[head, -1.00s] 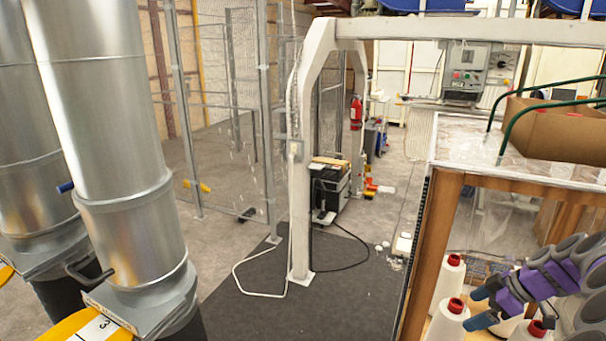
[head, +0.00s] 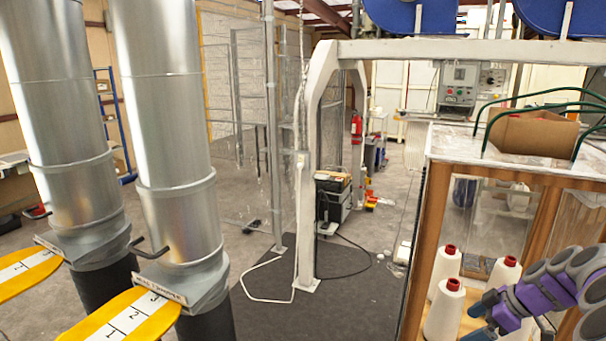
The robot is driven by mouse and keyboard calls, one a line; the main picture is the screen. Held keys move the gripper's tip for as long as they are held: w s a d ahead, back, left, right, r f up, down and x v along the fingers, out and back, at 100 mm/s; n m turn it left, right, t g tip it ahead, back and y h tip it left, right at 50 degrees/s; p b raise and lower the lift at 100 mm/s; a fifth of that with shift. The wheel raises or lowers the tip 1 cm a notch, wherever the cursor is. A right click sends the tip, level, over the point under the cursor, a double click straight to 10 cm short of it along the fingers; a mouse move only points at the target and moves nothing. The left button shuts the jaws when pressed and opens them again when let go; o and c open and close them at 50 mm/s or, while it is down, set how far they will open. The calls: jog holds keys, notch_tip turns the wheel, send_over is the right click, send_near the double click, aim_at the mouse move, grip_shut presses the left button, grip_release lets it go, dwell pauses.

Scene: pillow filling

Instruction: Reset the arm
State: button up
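My gripper (head: 484,322) is at the lower right of the head view, at the end of my purple and grey arm. Its blue-grey fingertips are near the picture's bottom edge, in front of the white thread cones (head: 444,306). The fingers are partly cut off and overlap the cones in the picture. I cannot tell the gap between them or whether they touch a cone. I see nothing clearly held.
A wooden-framed cabinet (head: 428,205) with clear panels stands at the right, a cardboard box (head: 532,133) on top. Two metal ducts (head: 170,120) with yellow numbered plates (head: 125,318) stand at the left. A white frame post (head: 306,220) stands mid-view. Grey floor between is open.

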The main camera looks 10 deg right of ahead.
jog(key=a+r+g, duration=0.2)
jog(key=a+r, duration=0.2)
jog(key=a, duration=1.1)
jog(key=s+a+m+g+h+b, duration=0.1)
jog(key=s+a, duration=0.3)
jog(key=a, duration=0.3)
jog(key=s+a+m+g+b, duration=0.1)
jog(key=s+a, duration=0.3)
jog(key=a, duration=0.3)
jog(key=s+a+f+m+h, duration=0.1)
jog(key=s+m, duration=0.1)
jog(key=s, duration=0.5)
jog(key=s+a+f+m+g+h+b, duration=0.1)
jog(key=s+a+f+m, duration=0.1)
jog(key=s, duration=0.5)
jog(key=s+a+f+m+g+h, duration=0.1)
jog(key=s+a+m+h, duration=0.1)
jog(key=s, duration=0.6)
jog(key=shift+f+m, duration=0.4)
jog(key=shift+m, duration=0.3)
